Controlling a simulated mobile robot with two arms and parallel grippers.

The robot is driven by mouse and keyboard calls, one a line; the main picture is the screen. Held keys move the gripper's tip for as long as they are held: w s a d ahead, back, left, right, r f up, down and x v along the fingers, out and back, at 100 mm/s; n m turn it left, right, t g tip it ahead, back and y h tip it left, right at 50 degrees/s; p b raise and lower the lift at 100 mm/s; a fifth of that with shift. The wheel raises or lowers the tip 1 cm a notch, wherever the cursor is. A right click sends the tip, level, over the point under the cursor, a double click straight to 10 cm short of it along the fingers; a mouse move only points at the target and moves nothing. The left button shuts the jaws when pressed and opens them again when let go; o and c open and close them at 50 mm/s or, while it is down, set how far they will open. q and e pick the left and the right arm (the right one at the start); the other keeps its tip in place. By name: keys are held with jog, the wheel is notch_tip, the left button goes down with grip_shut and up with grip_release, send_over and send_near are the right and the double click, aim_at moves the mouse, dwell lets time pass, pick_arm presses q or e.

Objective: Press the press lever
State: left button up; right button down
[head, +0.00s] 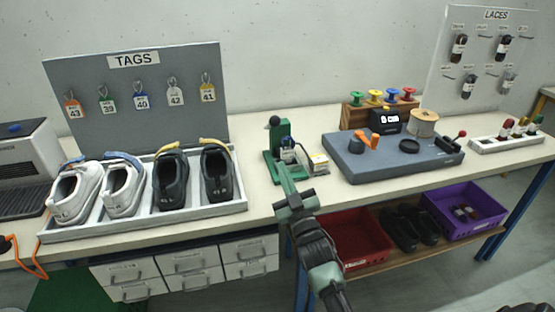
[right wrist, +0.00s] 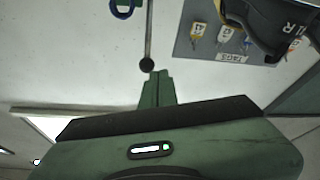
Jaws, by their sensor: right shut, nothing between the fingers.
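The green press (head: 283,150) stands near the front of the bench, to the right of the shoe tray. Its lever ends in a black ball (head: 274,120), which is up at the press's top left. My right gripper (head: 282,168) is shut and empty in front of the press, with its fingers pointing at it and covering part of its base. In the right wrist view, which looks upside down, the black ball (right wrist: 146,64) on its thin rod shows just past the shut fingertips (right wrist: 155,74). I cannot tell whether they touch. My left gripper is out of view.
A white tray (head: 150,219) with white and black shoes stands left of the press, below the TAGS board (head: 135,85). Farther right is a grey board (head: 390,172) with fixtures.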

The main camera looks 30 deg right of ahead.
jog(key=v, duration=0.2)
jog(key=shift+s+a+f, duration=0.1)
jog(key=shift+s+f, duration=0.05)
jog(key=shift+s, duration=0.15)
jog(key=shift+w, duration=0.1)
